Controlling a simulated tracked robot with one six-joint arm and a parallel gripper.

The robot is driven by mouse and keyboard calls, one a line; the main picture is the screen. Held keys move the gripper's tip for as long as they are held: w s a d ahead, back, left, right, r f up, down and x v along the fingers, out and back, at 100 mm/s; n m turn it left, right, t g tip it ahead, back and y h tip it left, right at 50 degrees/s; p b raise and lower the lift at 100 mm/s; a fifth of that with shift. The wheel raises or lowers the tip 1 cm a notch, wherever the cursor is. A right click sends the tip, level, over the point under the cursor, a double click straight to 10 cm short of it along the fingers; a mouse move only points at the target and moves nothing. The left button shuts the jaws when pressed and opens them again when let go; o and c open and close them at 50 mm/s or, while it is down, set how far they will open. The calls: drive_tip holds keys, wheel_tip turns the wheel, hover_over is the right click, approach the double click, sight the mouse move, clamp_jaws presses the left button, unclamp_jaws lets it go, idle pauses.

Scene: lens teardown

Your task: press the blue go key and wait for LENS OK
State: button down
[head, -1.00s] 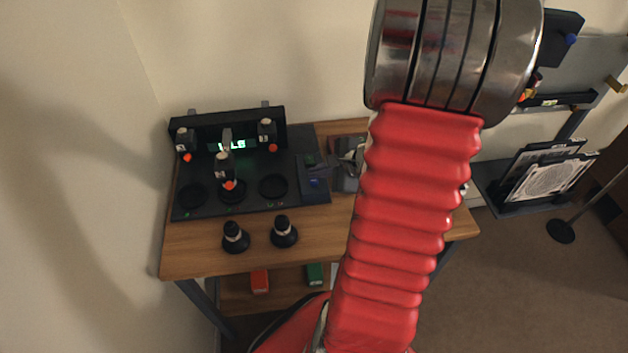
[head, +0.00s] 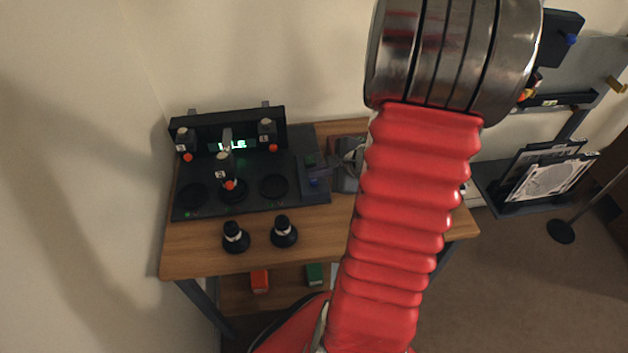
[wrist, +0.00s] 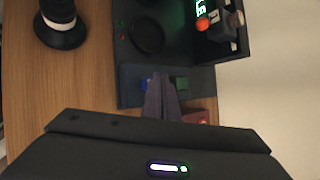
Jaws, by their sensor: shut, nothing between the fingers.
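The blue go key (head: 314,182) is on the small dark control box (head: 309,160) at the right end of the black test station (head: 250,203). It also shows in the wrist view (wrist: 146,84), right beside my fingertips. My gripper (wrist: 161,80) is shut and empty, its fingers over the box between the blue key and a green one (wrist: 182,83). I cannot tell whether they touch the key. In the head view my arm hides most of the gripper.
Two black lens-like pieces (head: 235,238) (head: 284,232) stand on the wooden table (head: 195,260) in front of the station. A rack with framed panels (head: 548,170) is at the right.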

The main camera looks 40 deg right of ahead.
drive_tip(key=shift+f, duration=0.75)
idle(0.8)
drive_tip(key=shift+r, duration=0.85)
wheel_tip(320, 180, up, 5)
drive_tip(key=shift+r, duration=0.1)
idle(0.8)
idle(0.8)
